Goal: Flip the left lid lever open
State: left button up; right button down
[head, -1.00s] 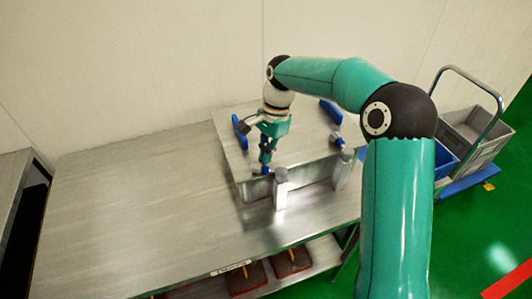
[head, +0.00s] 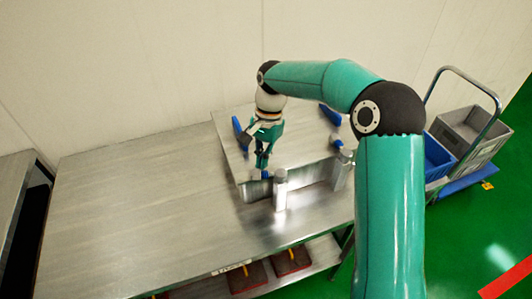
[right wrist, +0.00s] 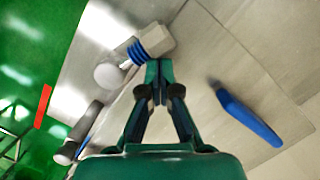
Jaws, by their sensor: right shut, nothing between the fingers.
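The metal lid box (head: 300,150) sits on the steel table. The left lid lever, with a blue part (head: 266,175) and an upright metal post (head: 281,190), is at its front left edge. In the right wrist view the lever's blue ribbed part (right wrist: 138,52) is beside a pale round knob (right wrist: 108,76). My right gripper (head: 262,168) points down over the box's front left edge, close behind the lever. Its fingertips (right wrist: 158,70) are shut with nothing between them, close to the blue part. I cannot tell whether they touch it. My left gripper is out of view.
A second post (head: 341,172) and blue part stand to the right. Blue handles (head: 238,130) and (head: 330,114) lie on the box top. The table (head: 130,210) is bare to the left. A cart with crates (head: 470,135) stands at right.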

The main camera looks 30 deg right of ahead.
jog(key=shift+s+a+n, duration=0.3)
jog(key=shift+a+n, duration=0.2)
jog(key=shift+n, duration=0.6)
jog(key=shift+s+a, duration=0.2)
jog(key=shift+a, duration=0.05)
jog(key=shift+p, duration=0.3)
jog(key=shift+w+d+r+p, duration=0.3)
jog(key=shift+d+p, duration=0.15)
jog(key=shift+p, duration=0.15)
jog(key=shift+w+d+r+p, duration=0.2)
jog(key=shift+w+d+p, duration=0.35)
jog(key=shift+p, duration=0.05)
jog(key=shift+w+d+r+p, duration=0.15)
jog(key=shift+w+d+p, duration=0.35)
jog(key=shift+p, duration=0.1)
jog(key=shift+w+d+r+b, duration=0.15)
jog(key=shift+w+r+b, duration=0.25)
jog(key=shift+b, duration=0.2)
jog(key=s+v, duration=0.1)
jog(key=v, duration=0.7)
jog(key=shift+w+r, duration=0.25)
jog(key=shift+w, duration=0.05)
